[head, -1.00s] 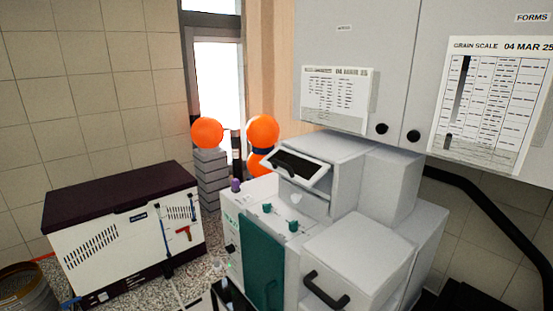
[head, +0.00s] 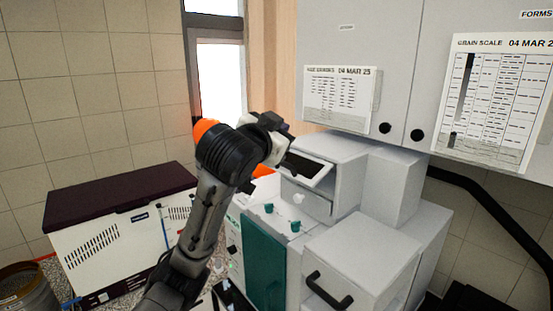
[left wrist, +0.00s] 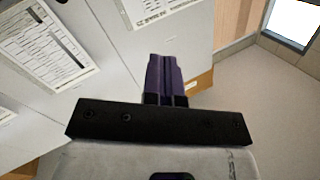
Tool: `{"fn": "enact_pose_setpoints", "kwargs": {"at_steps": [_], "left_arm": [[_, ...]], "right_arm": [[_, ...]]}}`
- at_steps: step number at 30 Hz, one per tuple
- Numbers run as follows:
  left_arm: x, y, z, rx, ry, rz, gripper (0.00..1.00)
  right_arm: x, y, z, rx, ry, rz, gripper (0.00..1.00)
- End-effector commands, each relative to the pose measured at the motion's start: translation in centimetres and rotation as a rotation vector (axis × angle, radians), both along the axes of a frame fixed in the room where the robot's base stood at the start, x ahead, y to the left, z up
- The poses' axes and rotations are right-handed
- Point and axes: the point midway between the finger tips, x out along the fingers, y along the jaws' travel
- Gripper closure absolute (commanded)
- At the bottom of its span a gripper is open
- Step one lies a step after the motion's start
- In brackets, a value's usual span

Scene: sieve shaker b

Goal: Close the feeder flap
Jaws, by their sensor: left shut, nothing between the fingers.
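The grey machine (head: 330,255) stands right of centre in the head view. A tilted panel with a white frame and a dark face (head: 304,166) projects from its upper box; it looks like the feeder flap, standing out at an angle. My left gripper (head: 284,150) is beside the panel's upper left side and overlaps it in the picture; I cannot tell whether they touch. In the left wrist view its purple fingers (left wrist: 164,78) are shut together with nothing between them. The flap does not show clearly there. My right gripper is not in view.
Grey wall cabinets (head: 395,60) with paper sheets hang above the machine. A front box with a black handle (head: 327,291) projects at the lower right. A dark-lidded white chest (head: 120,235) stands at the left. A green panel (head: 264,262) covers the machine's front.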

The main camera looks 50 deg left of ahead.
Motion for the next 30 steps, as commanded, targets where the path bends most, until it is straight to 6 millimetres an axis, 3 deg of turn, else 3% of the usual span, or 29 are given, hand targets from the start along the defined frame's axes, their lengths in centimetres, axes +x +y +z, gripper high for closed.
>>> {"fn": "enact_pose_setpoints", "kwargs": {"at_steps": [1,3,6,8,13,18,21,30], "left_arm": [[-0.5,2.0,2.2,-0.017,-0.007,0.021,1.00],[-1.0,4.6,4.2,-0.050,0.003,0.039,1.00],[-1.4,8.6,5.9,-0.117,0.044,0.051,1.00],[-1.3,10.6,5.8,-0.163,0.082,0.048,1.00],[0.5,15.0,2.3,-0.306,0.240,0.007,1.00],[2.8,16.4,-1.6,-0.458,0.380,-0.104,1.00],[3.4,16.2,-2.9,-0.517,0.429,-0.175,1.00],[4.7,15.1,-3.8,-0.509,0.466,-0.250,1.00]], "right_arm": [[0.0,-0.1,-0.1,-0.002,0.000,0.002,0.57],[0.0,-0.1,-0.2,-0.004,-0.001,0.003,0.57],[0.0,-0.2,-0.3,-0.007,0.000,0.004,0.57],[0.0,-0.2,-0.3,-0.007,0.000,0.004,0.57],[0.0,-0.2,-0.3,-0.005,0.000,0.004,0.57],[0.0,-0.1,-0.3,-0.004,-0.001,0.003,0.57],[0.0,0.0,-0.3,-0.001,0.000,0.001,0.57],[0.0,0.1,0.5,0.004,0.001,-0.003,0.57]]}}
